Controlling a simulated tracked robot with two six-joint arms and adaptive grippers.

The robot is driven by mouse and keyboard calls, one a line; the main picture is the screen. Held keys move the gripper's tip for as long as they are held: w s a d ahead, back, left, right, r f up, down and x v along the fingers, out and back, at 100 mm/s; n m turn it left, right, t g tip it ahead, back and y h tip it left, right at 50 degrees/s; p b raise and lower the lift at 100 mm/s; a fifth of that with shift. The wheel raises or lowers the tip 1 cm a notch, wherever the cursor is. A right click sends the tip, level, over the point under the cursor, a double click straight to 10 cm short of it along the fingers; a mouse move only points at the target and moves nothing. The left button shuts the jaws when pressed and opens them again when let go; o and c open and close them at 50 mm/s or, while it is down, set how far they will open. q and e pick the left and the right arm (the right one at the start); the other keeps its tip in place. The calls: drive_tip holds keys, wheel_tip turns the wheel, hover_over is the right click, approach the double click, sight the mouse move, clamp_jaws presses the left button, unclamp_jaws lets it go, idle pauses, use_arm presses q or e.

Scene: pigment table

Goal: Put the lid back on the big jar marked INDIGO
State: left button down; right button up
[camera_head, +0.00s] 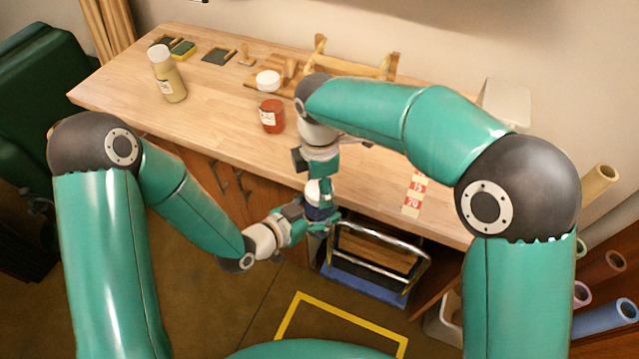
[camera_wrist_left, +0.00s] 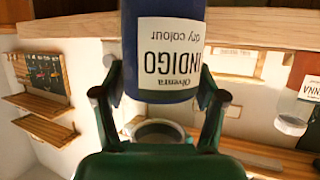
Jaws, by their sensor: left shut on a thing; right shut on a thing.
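The big blue jar marked INDIGO (camera_wrist_left: 168,50) is between the fingers of my left gripper (camera_wrist_left: 158,98), which is shut on it. Its label reads upside down in the left wrist view. In the head view the jar (camera_head: 320,211) is small and partly hidden, held in the air in front of the table edge. My left gripper (camera_head: 318,224) reaches it from the lower left. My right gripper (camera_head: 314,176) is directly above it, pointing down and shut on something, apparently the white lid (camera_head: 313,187). I cannot tell whether lid and jar touch.
On the wooden table (camera_head: 215,100) stand a red jar (camera_head: 271,116), a white round piece (camera_head: 268,80) and an ochre jar with a white lid (camera_head: 167,75). A wooden rack (camera_head: 355,62) is at the back. A metal-framed rack (camera_head: 375,255) stands below the front edge.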

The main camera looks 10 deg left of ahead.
drive_tip(key=m, duration=0.4)
drive_tip(key=shift+m, duration=0.4)
drive_tip(key=m, duration=1)
drive_tip(key=shift+m, duration=0.3)
drive_tip(key=m, duration=0.4)
drive_tip(key=shift+w+m, duration=0.1)
drive_tip(key=shift+m, duration=0.3)
drive_tip(key=o, duration=1.4)
drive_tip(key=shift+c, duration=0.2)
wheel_tip(320, 180, up, 12)
drive_tip(key=shift+f, duration=0.1)
